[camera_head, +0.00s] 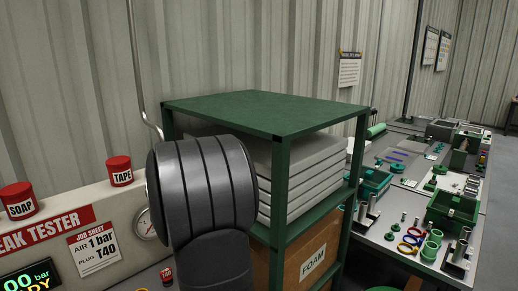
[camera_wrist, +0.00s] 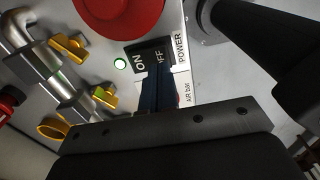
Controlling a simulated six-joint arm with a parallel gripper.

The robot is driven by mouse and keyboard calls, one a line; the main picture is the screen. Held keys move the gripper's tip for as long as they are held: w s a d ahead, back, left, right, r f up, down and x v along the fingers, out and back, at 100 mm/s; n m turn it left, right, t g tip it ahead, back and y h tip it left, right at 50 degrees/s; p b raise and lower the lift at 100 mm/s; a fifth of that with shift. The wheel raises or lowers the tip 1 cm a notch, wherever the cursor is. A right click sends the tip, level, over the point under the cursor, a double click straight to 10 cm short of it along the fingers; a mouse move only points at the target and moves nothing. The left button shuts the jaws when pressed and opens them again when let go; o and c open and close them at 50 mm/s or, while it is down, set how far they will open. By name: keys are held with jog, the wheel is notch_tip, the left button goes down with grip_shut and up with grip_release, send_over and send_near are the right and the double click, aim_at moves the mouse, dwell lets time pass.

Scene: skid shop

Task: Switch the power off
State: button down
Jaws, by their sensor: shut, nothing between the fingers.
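The power switch (camera_wrist: 150,52) is a black rocker marked ON and OFF, beside a POWER label (camera_wrist: 180,48) in the wrist view. My gripper (camera_wrist: 158,72) is shut and empty, its dark fingertips at the OFF end and partly hiding those letters. I cannot tell whether the tips touch the rocker or which side is pressed in. In the head view my arm hides part of the leak tester (camera_head: 110,205), whose display (camera_head: 30,278) glows; the gripper and switch do not show there.
A large red button (camera_wrist: 118,14) sits close to the switch. Pipes with yellow valve handles (camera_wrist: 68,46) are at the left. In the head view, a green rack (camera_head: 262,110) stands close beside my arm, and a cluttered bench (camera_head: 480,215) is at the right.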

jog(key=shift+f, duration=1.25)
dwell(0.5)
jog(key=shift+r, duration=3.55)
jog(key=shift+f, duration=0.15)
jog(key=shift+f, duration=3.4)
jog(key=shift+r, duration=0.1)
jog(key=shift+r, duration=0.1)
